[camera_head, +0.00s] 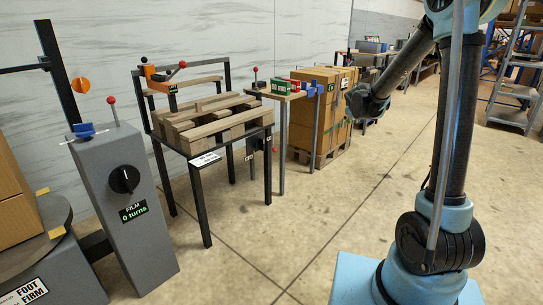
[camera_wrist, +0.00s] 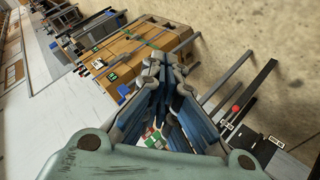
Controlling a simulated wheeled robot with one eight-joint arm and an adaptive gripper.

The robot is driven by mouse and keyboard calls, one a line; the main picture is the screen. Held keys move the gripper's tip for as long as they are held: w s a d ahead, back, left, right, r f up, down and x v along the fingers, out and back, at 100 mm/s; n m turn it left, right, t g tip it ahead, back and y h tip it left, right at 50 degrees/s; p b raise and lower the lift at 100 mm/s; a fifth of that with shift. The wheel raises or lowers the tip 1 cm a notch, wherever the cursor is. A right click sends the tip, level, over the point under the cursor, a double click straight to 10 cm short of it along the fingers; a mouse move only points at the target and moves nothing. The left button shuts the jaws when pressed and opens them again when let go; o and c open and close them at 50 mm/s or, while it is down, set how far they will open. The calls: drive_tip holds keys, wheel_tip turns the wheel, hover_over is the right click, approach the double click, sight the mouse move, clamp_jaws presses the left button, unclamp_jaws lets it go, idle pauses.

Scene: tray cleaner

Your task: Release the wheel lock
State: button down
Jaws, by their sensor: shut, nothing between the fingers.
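No part is plainly labelled as a wheel lock, so I cannot tell which it is. Several red-knobbed levers show in the head view: one on the grey film post (camera_head: 111,100), one on the orange-and-black fixture above the pallet rack (camera_head: 182,65), and a small one on a dark post (camera_head: 256,70). My gripper (camera_head: 367,105) is in the air right of the strapped carton stack, shut and empty, apart from all of them. In the wrist view my gripper (camera_wrist: 163,62) shows its blue-lined fingers, and a red knob (camera_wrist: 236,108) lies to their right.
The black rack (camera_head: 268,170) holds a wooden pallet (camera_head: 215,117). A small bench (camera_head: 283,96) with red and green items stands beside the cartons (camera_head: 322,85). A turntable (camera_head: 60,212) is at far left, a ladder (camera_head: 515,75) at far right. The middle floor is clear.

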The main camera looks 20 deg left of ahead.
drive_tip(key=w+a+f+n+t+y, duration=0.1)
drive_tip(key=w+a+f+n, duration=0.15)
drive_tip(key=a+f, duration=0.4)
drive_tip(key=w+a+f+n+t+y, duration=0.1)
drive_tip(key=w+a+f+n+y, duration=0.2)
drive_tip(key=a, duration=0.6)
drive_tip(key=w+a+f+n+t, duration=0.1)
drive_tip(key=w+a+f, duration=0.35)
drive_tip(key=a, duration=0.35)
drive_tip(key=s+a+f+n+y, duration=0.2)
drive_tip(key=s+a+f+n, duration=0.1)
drive_tip(key=a+f, duration=0.6)
drive_tip(key=s+a+f+n+y, duration=0.3)
drive_tip(key=a+f, duration=0.6)
drive_tip(key=shift+a+f+y, duration=0.15)
drive_tip(key=shift+a+y, duration=0.15)
drive_tip(key=shift+a, duration=0.05)
drive_tip(key=w+d+x, duration=0.1)
drive_tip(key=d+x, duration=0.1)
drive_tip(key=x, duration=1)
drive_tip(key=shift+w+f, duration=0.2)
drive_tip(key=shift+w, duration=0.4)
